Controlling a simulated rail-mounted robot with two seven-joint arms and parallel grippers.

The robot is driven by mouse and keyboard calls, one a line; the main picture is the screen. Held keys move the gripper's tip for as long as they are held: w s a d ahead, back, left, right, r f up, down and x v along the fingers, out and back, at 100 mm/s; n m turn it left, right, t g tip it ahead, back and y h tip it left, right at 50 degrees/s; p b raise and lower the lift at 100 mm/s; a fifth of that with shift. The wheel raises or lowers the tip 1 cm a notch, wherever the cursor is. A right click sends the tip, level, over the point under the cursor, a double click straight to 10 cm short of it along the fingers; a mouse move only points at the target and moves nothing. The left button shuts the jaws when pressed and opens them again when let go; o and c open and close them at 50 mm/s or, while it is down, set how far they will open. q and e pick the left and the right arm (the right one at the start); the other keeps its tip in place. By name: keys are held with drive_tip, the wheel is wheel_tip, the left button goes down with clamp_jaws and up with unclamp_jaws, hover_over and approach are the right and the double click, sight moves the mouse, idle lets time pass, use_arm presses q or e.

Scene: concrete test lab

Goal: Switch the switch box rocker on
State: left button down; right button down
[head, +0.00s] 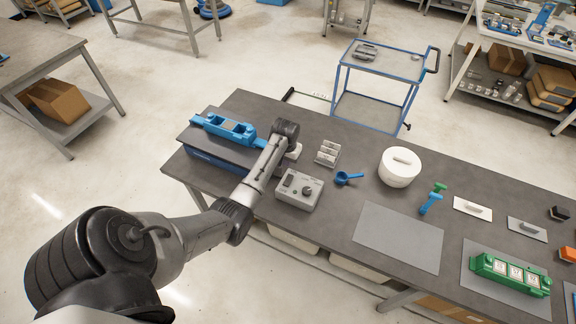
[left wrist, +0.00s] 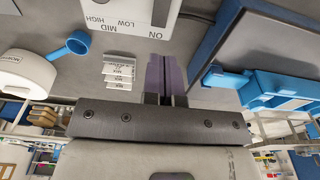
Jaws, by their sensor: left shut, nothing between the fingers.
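The grey switch box (head: 300,190) stands on the dark table, with a round knob (head: 308,190) and a dark rocker (head: 288,181) on its top. In the left wrist view part of the switch box (left wrist: 118,12) shows at the top edge, with the labels ON, LOW, MID and HIGH upside down. The dark rocker (left wrist: 161,12) is cut by the frame edge; I cannot tell its position. My left gripper (head: 292,155) is behind the box in the head view, mostly hidden by its arm. Its purple fingers (left wrist: 165,75) are shut and empty, apart from the box. My right gripper is not in view.
A blue fixture (head: 230,128) on a dark raised board stands left of the box. White labelled blocks (head: 327,152), a blue scoop (head: 348,178) and a round white container (head: 400,167) are to the right. A grey mat (head: 398,238) lies bare farther right.

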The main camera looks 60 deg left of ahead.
use_arm(q)
drive_tip(key=shift+s+d+r, duration=0.1)
drive_tip(key=shift+s+r, duration=0.05)
drive_tip(key=shift+r, duration=1.1)
